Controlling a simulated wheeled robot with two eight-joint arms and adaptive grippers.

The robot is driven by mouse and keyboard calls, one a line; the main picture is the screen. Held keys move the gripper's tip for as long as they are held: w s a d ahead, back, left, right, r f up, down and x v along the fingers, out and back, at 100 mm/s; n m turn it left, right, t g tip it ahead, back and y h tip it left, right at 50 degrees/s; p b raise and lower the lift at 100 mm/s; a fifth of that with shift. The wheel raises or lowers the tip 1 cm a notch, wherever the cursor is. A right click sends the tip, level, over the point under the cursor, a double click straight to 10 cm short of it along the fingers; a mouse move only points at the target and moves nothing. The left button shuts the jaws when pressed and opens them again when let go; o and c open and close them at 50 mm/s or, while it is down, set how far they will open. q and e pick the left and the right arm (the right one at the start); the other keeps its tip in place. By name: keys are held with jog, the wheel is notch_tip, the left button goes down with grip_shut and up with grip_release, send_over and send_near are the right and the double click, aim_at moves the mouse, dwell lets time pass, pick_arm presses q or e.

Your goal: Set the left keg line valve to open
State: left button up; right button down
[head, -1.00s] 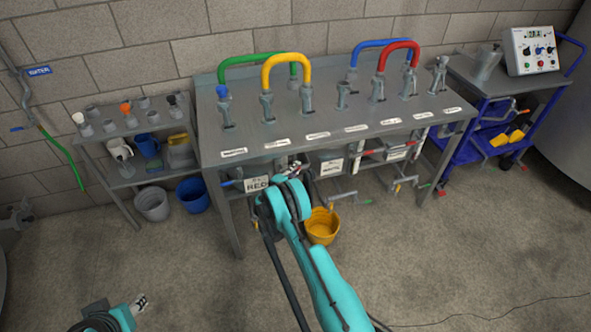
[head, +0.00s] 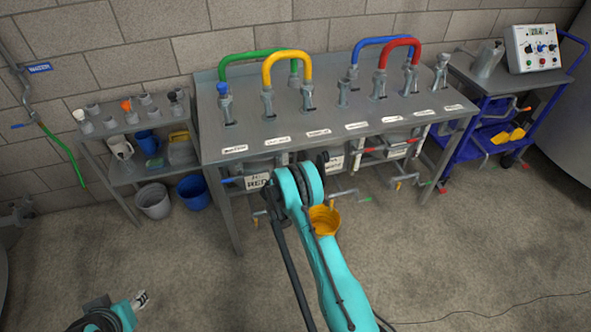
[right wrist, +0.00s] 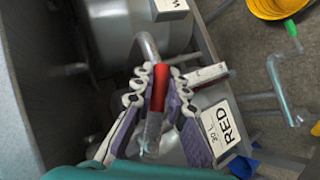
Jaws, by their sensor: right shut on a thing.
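My right gripper (right wrist: 158,95) is shut on a red valve handle (right wrist: 160,82) in the right wrist view, with a finger on each side. The handle sits on a metal pipe by a keg. A white label reading RED (right wrist: 222,127) is on the keg beside it; this label also shows under the bench in the head view (head: 257,181). In the head view my right gripper is hidden by my teal arm. My left gripper (head: 141,299) is at the lower left over the floor, empty, its small fingers apart.
The steel bench (head: 290,145) with colored hoses stands above the kegs. A yellow bucket (head: 325,218) is on the floor beside my right arm. A blue handle (head: 230,180) and red handle (head: 376,150) flank the work area. Buckets stand left; a blue cart (head: 480,140) is right.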

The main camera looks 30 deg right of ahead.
jog(key=shift+w+a+f+m+y, duration=0.1)
jog(key=shift+a+f+m+y, duration=0.2)
jog(key=shift+y, duration=0.25)
jog(key=shift+a+f+m+y, duration=0.15)
jog(key=shift+f+m+y, duration=0.15)
jog(key=shift+y, duration=0.25)
jog(key=shift+w+a+f+m+t+y, duration=0.15)
jog(key=shift+a+f+m+t+y, duration=0.15)
jog(key=shift+a+m+y, duration=0.6)
jog(key=shift+w+a+f+m+t+y, duration=0.25)
jog(key=shift+a+y, duration=0.25)
jog(key=shift+y, duration=0.85)
jog(key=shift+w+a+f+m+t+y, duration=0.15)
jog(key=shift+a+f+m+y, duration=0.2)
jog(key=shift+a+m+y, duration=0.6)
jog(key=shift+d+y, duration=0.2)
jog(key=shift+y, duration=0.1)
jog(key=c, duration=1.5)
grip_release()
jog(key=v, duration=1.2)
